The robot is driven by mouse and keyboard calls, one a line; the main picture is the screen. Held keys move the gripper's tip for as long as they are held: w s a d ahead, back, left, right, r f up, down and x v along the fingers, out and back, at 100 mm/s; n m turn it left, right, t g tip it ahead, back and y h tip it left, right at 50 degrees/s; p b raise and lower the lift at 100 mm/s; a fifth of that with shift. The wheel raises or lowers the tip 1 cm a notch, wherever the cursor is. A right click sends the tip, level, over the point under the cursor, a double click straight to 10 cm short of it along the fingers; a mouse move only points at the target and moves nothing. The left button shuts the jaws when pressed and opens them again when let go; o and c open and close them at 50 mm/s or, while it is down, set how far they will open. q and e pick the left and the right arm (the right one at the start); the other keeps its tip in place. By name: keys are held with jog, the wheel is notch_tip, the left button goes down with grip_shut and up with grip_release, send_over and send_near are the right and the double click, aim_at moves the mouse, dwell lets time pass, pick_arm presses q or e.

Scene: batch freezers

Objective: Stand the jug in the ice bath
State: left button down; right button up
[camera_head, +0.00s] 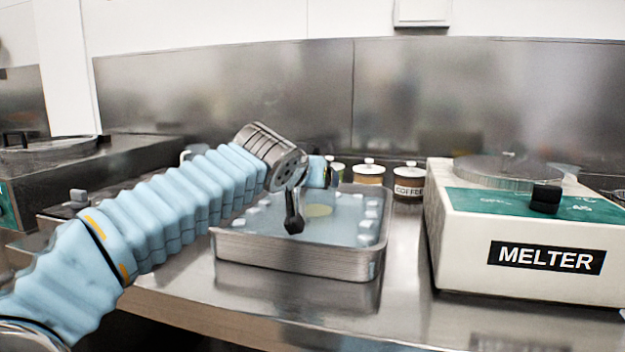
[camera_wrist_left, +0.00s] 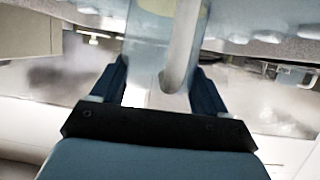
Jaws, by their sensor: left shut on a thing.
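The ice bath is a steel pan (camera_head: 297,262) with pale water and white ice cubes along its edges, on the steel counter. My left gripper (camera_head: 312,200) is over the pan and shut on the jug. The jug (camera_wrist_left: 146,48) is clear, with a pale curved handle, between the two dark fingers in the left wrist view. I cannot tell whether the jug's base touches the pan floor. My right gripper is not in view.
A white melter (camera_head: 525,245) with a green top stands to the right of the pan. Small lidded tubs, one labelled coffee (camera_head: 409,183), stand behind the pan. Steel machines are at the left. The counter strip between pan and melter is clear.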

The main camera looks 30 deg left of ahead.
pick_arm(q)
jog(key=shift+f, duration=0.1)
grip_release()
jog(key=v, duration=1.2)
jog(key=shift+b, duration=0.35)
